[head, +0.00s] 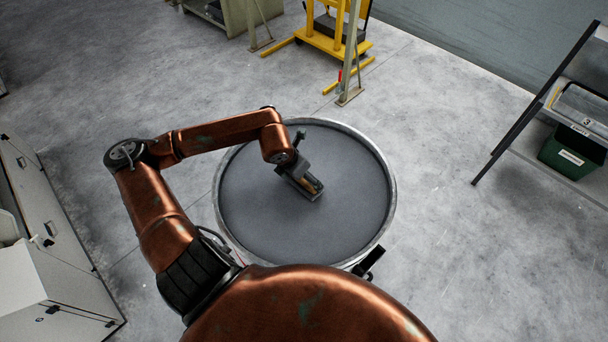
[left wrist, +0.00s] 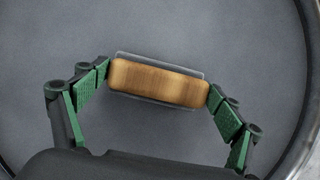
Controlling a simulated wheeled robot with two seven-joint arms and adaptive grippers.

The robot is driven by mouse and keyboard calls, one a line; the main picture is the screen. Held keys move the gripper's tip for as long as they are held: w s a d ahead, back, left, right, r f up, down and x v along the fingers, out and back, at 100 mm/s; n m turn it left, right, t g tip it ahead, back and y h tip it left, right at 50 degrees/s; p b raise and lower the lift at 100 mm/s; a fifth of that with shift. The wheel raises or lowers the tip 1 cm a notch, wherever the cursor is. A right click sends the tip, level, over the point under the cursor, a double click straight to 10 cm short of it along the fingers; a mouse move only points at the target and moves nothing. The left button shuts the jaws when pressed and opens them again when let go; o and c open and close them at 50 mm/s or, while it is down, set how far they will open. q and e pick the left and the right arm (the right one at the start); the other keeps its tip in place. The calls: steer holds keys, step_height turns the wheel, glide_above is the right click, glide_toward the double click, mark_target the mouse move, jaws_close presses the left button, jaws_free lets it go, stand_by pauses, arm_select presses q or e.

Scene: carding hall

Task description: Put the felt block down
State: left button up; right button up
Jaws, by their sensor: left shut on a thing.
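The felt block (left wrist: 160,83) has a wooden top and a thin grey edge showing around it in the left wrist view. My left gripper (left wrist: 158,88) is shut on it, with green-padded fingers at its two short ends. In the head view the left gripper (head: 304,182) points down over the middle of a round grey table (head: 345,225) with a raised metal rim. A small part of the block (head: 311,184) shows there between the fingers. I cannot tell whether its underside touches the table top. My right gripper is not in view.
The table top around the block is bare. A yellow wheeled frame (head: 325,35) stands beyond the table. A shelf at the right holds a green bin (head: 572,152). Pale cabinets (head: 45,235) stand at the left. The concrete floor between is clear.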

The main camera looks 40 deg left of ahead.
mark_target(300, 186)
arm_select(q)
steer(key=o, duration=0.9)
steer(key=shift+f, duration=0.1)
steer(key=v, duration=0.2)
steer(key=b+v, duration=0.1)
steer(key=v, duration=0.2)
steer(key=b+v, duration=0.1)
steer(key=v, duration=0.1)
steer(key=shift+w+r, duration=0.2)
steer(key=shift+r, duration=0.25)
